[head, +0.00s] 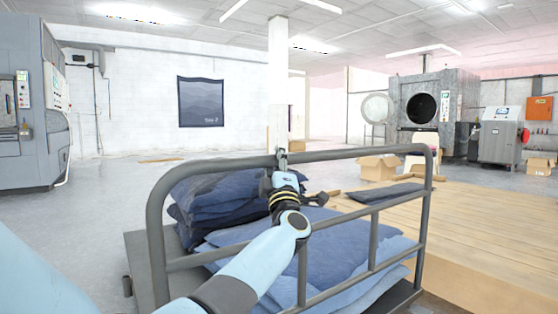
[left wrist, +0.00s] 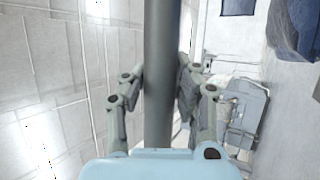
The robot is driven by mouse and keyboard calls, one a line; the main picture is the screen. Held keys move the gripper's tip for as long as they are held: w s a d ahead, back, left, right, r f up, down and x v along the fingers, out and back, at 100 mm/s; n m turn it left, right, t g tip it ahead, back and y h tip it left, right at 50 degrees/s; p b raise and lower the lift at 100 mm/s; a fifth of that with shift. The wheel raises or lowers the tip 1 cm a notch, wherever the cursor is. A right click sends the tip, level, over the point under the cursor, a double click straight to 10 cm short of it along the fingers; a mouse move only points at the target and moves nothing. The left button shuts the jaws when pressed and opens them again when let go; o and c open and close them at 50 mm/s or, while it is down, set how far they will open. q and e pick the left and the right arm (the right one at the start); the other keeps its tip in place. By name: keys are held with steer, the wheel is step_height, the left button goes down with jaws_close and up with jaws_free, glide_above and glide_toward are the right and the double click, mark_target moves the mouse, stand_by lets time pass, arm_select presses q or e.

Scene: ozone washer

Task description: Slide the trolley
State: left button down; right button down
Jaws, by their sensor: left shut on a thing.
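The trolley stands right in front of me, with a grey tube handle frame (head: 360,153) and a flat dark deck (head: 138,255). Folded dark denim (head: 205,195) is stacked on it, and lighter blue denim (head: 335,232) lies nearer. My left gripper (head: 282,158) is shut on the top rail of the handle, near its middle. In the left wrist view, the fingers (left wrist: 161,88) sit on both sides of the grey rail (left wrist: 161,40). My left arm hides part of the denim and frame. My right gripper is not in view.
A wooden platform (head: 455,225) with a dark folded cloth (head: 385,193) lies to the right of the trolley. Cardboard boxes (head: 378,168) and a round-door machine (head: 440,105) stand behind it. A large grey machine (head: 30,105) stands at left. Grey floor (head: 75,225) is clear on the left.

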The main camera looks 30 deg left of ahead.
arm_select(q)
steer(key=c, duration=1)
jaws_free()
steer(key=shift+a+f, duration=0.1)
steer(key=shift+a, duration=0.05)
steer(key=v, duration=1.2)
